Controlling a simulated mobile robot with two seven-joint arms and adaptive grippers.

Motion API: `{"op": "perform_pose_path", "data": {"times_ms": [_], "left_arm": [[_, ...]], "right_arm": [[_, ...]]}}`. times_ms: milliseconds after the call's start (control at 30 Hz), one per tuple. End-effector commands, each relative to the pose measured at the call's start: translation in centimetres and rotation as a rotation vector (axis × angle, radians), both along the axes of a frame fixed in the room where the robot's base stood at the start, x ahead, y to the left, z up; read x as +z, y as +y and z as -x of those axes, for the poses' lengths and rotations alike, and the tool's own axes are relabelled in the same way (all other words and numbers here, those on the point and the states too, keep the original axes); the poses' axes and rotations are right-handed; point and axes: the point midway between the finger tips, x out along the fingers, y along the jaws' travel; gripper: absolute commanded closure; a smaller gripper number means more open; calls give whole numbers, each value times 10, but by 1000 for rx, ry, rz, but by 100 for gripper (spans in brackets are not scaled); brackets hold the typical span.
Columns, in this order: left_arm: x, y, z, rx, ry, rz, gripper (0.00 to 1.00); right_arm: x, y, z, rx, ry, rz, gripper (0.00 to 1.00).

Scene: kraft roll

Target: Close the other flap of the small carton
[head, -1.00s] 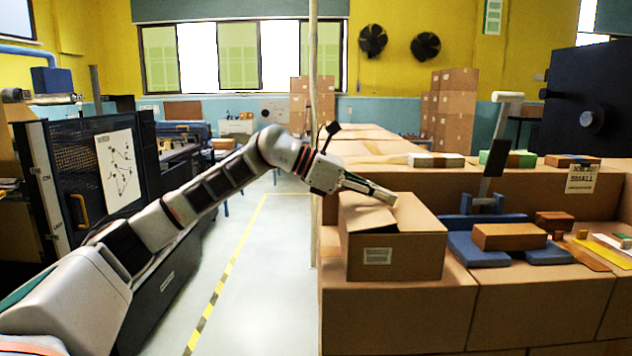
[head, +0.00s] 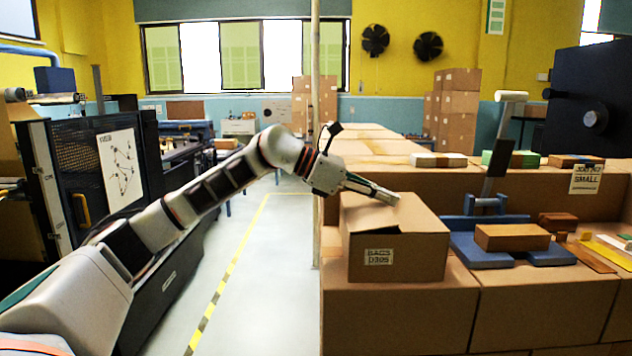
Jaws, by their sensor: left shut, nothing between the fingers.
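The small carton (head: 412,258) is a brown box with a white label on its front, standing on larger boxes in the head view. A flap (head: 368,214) lies across the left part of its top, nearly flat. A dark sliver shows under the flap's front edge, so it looks slightly raised there. The right part of the top looks flat. My left gripper (head: 388,196) is shut and empty, reaching in from the left, with its tips over the back of the carton top at the flap. I cannot tell whether they touch it. My right gripper is not in view.
Right of the carton stands a blue stand (head: 482,252) with a brown block (head: 512,237) on it. Behind is a raised row of boxes with small packs and a sign (head: 586,178). A thin pole (head: 314,130) rises behind my left wrist.

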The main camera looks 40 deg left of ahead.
Motion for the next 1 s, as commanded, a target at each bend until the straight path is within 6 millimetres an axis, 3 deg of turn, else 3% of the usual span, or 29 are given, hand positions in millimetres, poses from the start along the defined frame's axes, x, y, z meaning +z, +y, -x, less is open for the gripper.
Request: {"op": "perform_pose_path", "data": {"times_ms": [767,1000], "left_arm": [[0,0,0,0,0,0,100],[8,0,0,0,0,0,100]], "right_arm": [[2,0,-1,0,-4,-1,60],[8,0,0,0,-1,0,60]]}}
